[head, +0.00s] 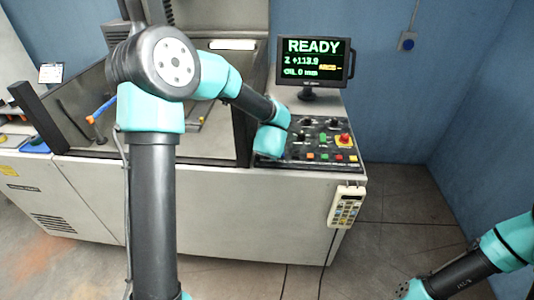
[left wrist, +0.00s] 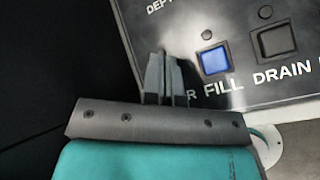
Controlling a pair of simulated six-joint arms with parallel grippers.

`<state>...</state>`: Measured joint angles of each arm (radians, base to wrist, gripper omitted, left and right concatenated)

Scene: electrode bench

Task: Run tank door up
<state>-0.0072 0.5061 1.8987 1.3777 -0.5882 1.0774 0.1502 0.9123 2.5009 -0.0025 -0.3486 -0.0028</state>
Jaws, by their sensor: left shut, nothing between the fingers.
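The control panel (head: 318,150) is on the machine's right side, with several coloured buttons, knobs and a red emergency-stop knob (head: 344,140). In the left wrist view, my left gripper (left wrist: 165,62) is shut and empty, pointing at the panel just left of the blue FILL button (left wrist: 214,59). The fingers cover the spot left of FILL; only an "R" of a label shows there. I cannot tell whether the fingertips touch the panel. In the head view my left wrist hides the fingers. The tank (head: 85,98) is left of the panel, partly behind my arm; the door's position is unclear.
A grey DRAIN button (left wrist: 272,42) is right of FILL. The monitor (head: 314,62) behind the panel reads READY. A handheld keypad (head: 346,206) hangs on the machine's front right. A blue nozzle (head: 101,109) is in the tank. Open floor lies right of the machine.

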